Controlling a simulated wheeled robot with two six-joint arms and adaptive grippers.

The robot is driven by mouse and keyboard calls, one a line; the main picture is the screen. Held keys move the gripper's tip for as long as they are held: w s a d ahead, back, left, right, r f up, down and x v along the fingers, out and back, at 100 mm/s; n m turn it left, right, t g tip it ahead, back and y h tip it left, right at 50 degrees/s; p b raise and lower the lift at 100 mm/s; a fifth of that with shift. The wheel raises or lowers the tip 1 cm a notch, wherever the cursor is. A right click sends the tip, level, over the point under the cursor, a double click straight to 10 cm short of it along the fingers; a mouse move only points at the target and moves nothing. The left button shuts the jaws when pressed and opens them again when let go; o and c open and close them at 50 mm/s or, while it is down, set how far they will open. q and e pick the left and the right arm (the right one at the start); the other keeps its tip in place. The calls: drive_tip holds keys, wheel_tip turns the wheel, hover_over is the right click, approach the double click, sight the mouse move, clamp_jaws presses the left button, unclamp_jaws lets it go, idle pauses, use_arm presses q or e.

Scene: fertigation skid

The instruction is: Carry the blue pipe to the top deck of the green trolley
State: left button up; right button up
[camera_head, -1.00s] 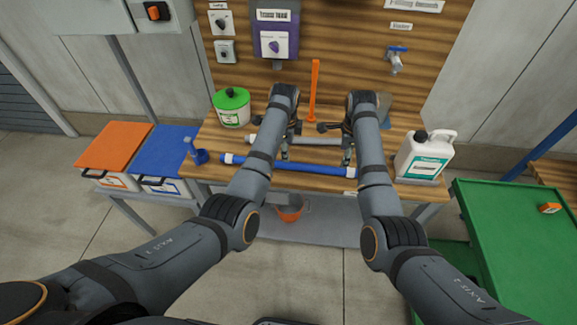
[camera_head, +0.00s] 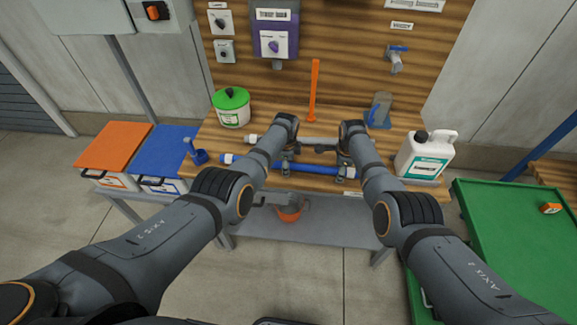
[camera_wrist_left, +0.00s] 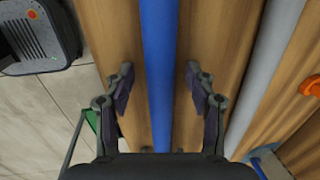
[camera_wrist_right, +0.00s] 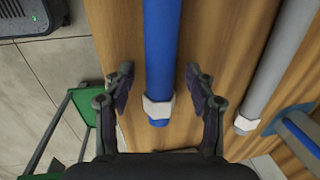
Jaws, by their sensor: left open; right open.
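The blue pipe (camera_head: 315,170) lies on the wooden bench (camera_head: 395,185) near its front edge, with white collars near its ends. My left gripper (camera_head: 286,167) is open above the pipe; in the left wrist view the blue pipe (camera_wrist_left: 159,70) runs between the open fingers (camera_wrist_left: 159,90). My right gripper (camera_head: 346,168) is open above the pipe's right part; in the right wrist view the fingers (camera_wrist_right: 159,88) stand on either side of the pipe (camera_wrist_right: 161,50) near its white collar. The green trolley (camera_head: 515,225) stands at the right, its top deck holding a small orange block (camera_head: 550,208).
A grey pipe (camera_head: 318,141) lies behind the blue one. A green-lidded tub (camera_head: 232,107), a blue fitting (camera_head: 199,155) and a white jug (camera_head: 425,155) stand on the bench. An orange bowl (camera_head: 289,213) is on the shelf below. Most of the trolley deck is clear.

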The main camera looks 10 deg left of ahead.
use_arm(q)
drive_tip(key=shift+c, duration=0.2)
use_arm(e)
drive_tip(key=shift+c, duration=0.2)
use_arm(q)
clamp_jaws()
use_arm(e)
clamp_jaws()
drive_tip(key=shift+w, duration=0.1)
